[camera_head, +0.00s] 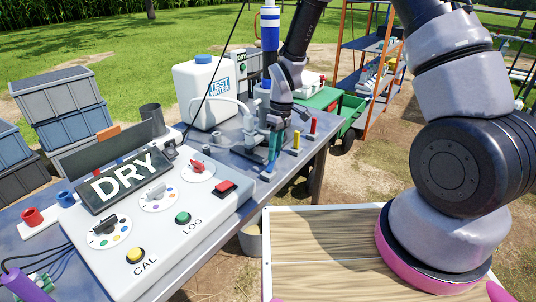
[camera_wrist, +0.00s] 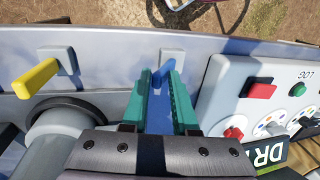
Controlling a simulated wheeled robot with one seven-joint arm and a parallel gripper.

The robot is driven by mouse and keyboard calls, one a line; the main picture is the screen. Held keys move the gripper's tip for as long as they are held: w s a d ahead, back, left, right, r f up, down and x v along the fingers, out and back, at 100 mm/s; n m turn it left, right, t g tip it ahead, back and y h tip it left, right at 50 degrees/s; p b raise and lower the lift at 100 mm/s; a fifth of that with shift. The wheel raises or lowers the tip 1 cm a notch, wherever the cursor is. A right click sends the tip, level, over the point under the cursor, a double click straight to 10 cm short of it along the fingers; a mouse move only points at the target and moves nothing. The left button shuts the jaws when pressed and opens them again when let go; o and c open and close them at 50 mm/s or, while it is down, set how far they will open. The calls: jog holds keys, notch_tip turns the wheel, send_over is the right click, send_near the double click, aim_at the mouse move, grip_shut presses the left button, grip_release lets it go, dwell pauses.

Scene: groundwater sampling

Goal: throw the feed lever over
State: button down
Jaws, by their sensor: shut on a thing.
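My gripper (camera_head: 274,150) has teal fingers and reaches down at the edge of the grey table. In the wrist view the fingers (camera_wrist: 162,95) are shut on a blue lever (camera_wrist: 159,112), one finger on each side of it. A red lever (camera_head: 313,124) is farther along. No label shows which is the feed lever.
A control box (camera_head: 222,211) with a "DRY" display, knobs and buttons is close beside my gripper. A white "TEST WATER" jug (camera_head: 203,92) stands behind. A green cart (camera_head: 345,112) and an orange-framed shelf (camera_head: 372,75) are farther back. Grey crates (camera_head: 60,92) are stacked at left.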

jog(key=shift+w+d, duration=0.1)
jog(key=c, duration=1.6)
grip_release()
jog(key=shift+w+d+f+g+y, duration=0.7)
jog(key=shift+w+d+f, duration=0.2)
jog(key=shift+f, duration=0.25)
jog(key=c, duration=1.5)
grip_release()
jog(key=shift+c, duration=0.2)
jog(key=o, duration=0.7)
jog(key=shift+f, duration=0.1)
jog(key=shift+o, duration=0.2)
jog(key=shift+w+a, duration=0.1)
jog(key=v, duration=1.1)
